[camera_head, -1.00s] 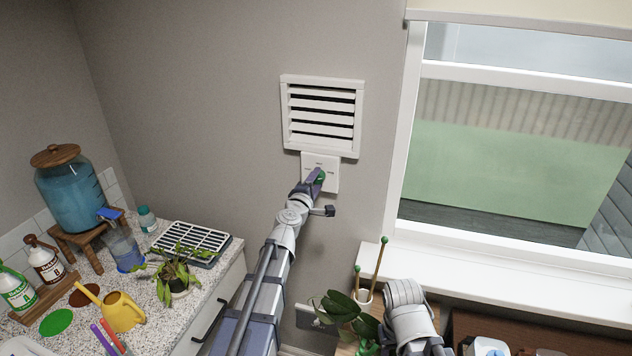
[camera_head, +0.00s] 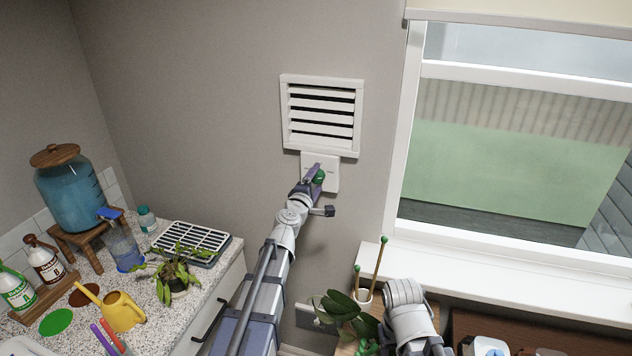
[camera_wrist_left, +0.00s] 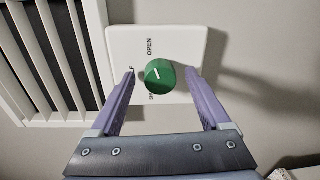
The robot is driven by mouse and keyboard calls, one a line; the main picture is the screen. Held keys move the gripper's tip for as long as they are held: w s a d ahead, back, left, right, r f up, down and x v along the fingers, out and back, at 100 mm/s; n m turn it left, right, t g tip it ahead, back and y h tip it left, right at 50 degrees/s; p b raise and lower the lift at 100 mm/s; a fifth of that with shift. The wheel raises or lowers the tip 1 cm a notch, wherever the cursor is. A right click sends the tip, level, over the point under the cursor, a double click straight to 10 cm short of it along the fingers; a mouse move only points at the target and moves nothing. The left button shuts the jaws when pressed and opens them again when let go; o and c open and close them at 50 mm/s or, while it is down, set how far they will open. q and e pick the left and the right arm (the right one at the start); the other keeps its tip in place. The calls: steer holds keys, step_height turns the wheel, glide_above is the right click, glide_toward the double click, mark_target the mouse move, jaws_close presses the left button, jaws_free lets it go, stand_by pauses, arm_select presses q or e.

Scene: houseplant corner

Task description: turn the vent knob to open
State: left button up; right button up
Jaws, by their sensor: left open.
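The round green vent knob (camera_head: 319,176) sits on a white wall plate (camera_head: 331,163) just under the louvred vent (camera_head: 322,115). The plate (camera_wrist_left: 190,42) reads OPEN on one side of the knob; the lettering on the opposite side is partly hidden. My left gripper (camera_wrist_left: 163,97) is open, with one purple finger on each side of the knob and a visible gap at each. The head view also shows this gripper (camera_head: 312,179) at the plate.
A counter (camera_head: 115,293) at left holds a blue water dispenser (camera_head: 70,195), a yellow watering can (camera_head: 122,311), a leafy plant (camera_head: 178,281) and a white rack (camera_head: 192,238). A window (camera_head: 510,150) is at right. The wall around the vent is bare.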

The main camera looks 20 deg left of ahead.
arm_select(q)
steer(key=s, duration=0.7)
steer(key=shift+s+a+r, duration=0.2)
steer(key=shift+s, duration=0.2)
steer(key=s+d+f+m+g+h, duration=0.5)
steer(key=s+d+f+m+g, duration=0.25)
steer(key=d+f+m, duration=0.4)
steer(key=s+f+m+g+y, duration=0.1)
steer(key=s+f+m+g, duration=0.1)
steer(key=s+f, duration=0.1)
steer(key=s+f+m+g+y, duration=0.1)
steer(key=s+f+m+g, duration=0.1)
steer(key=s+f, duration=0.1)
steer(key=shift+a+m, duration=0.1)
steer(key=shift+m, duration=0.15)
steer(key=s+a+f+m+g+y, duration=0.3)
steer(key=s+a+f+g+y, duration=0.15)
steer(key=s, duration=0.45)
steer(key=s+d+m+g, duration=0.1)
steer(key=s+d+m, duration=0.2)
steer(key=d, duration=0.7)
steer(key=s, duration=0.2)
steer(key=shift+s+r+g+y, duration=0.2)
steer(key=shift+s+g+y, duration=0.1)
steer(key=shift+s+y, duration=0.1)
